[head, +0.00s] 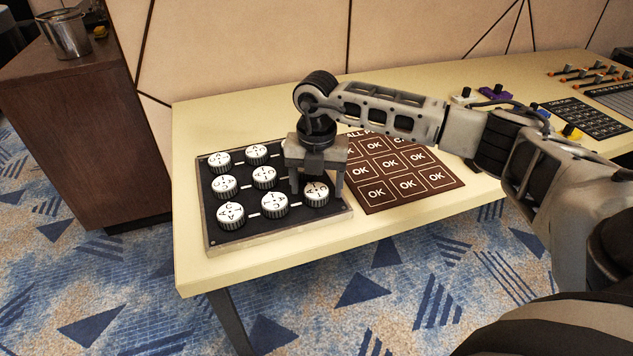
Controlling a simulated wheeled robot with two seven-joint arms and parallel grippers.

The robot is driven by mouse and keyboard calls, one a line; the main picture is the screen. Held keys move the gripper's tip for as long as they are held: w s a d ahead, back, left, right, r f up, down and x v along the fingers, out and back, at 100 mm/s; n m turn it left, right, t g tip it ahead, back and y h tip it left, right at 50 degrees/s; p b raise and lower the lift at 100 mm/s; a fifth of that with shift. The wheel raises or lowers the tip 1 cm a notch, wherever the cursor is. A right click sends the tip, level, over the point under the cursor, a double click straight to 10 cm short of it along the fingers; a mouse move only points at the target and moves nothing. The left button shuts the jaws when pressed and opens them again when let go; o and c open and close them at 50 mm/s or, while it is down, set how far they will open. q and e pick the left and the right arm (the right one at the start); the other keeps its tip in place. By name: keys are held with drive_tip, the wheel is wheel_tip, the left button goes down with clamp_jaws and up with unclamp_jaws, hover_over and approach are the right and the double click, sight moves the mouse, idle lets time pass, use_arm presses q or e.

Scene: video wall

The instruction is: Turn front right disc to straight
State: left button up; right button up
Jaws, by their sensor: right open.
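A black board (291,223) with a pale edge lies on the desk and bears rows of white ribbed discs with dark markings. The front right disc (316,196) sits at the board's near right corner; its marking is too small and partly shaded to read surely. My right gripper (317,190) points down over this disc, its two fingers spread to either side of it. I cannot tell whether the fingers touch the disc. The gripper hides the back right part of the board. My left gripper is not in view.
Other discs stand close by, such as the front middle one (274,204) and the front left one (230,215). A brown card with OK squares (437,178) lies to the right. Small coloured devices and a keypad (588,117) are farther right. The desk's front strip (400,220) is clear.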

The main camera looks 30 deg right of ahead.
sight(317, 189)
wheel_tip(317, 189, up, 16)
idle(0.5)
idle(0.3)
